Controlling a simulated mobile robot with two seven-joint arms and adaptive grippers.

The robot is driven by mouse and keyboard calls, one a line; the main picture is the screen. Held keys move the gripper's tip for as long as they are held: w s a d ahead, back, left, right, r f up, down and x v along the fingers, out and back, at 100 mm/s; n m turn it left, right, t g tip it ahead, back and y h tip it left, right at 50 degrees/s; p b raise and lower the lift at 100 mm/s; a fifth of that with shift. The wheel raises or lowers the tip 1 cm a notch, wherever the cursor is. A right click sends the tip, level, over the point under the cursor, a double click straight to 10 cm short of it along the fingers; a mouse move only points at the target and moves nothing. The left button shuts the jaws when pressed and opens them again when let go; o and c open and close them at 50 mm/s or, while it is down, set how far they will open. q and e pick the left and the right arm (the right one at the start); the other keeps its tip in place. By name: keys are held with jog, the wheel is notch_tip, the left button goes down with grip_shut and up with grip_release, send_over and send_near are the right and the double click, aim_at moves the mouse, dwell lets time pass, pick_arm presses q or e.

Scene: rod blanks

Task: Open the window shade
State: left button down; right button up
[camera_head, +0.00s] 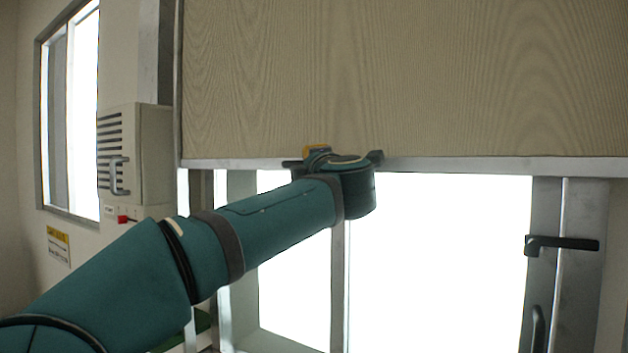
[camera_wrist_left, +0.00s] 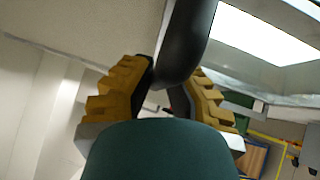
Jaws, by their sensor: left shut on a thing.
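The window shade (camera_head: 400,80) is a beige, wavy-grained panel with a pale metal bottom bar (camera_head: 500,166). It covers the upper part of the window, and the bright window (camera_head: 440,260) shows below it. My left gripper (camera_head: 318,152) is at the bottom bar, left of the shade's middle, mostly hidden by my own wrist. In the left wrist view, the yellow-padded fingers of my left gripper (camera_wrist_left: 172,98) are shut on a dark rounded handle (camera_wrist_left: 188,45). Ends of the dark handle (camera_head: 292,164) show beside my wrist. My right gripper is out of view.
A louvred wall box (camera_head: 135,150) with a handle stands left of the shade. A black window latch (camera_head: 562,243) sits on the frame at right. Another window (camera_head: 70,110) is at far left. Something green and yellow lines (camera_wrist_left: 270,140) show below in the wrist view.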

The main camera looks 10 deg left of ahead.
pick_arm(q)
jog(key=shift+r, duration=0.1)
jog(key=c, duration=0.9)
grip_release()
jog(key=shift+w, duration=0.15)
jog(key=v, duration=1.2)
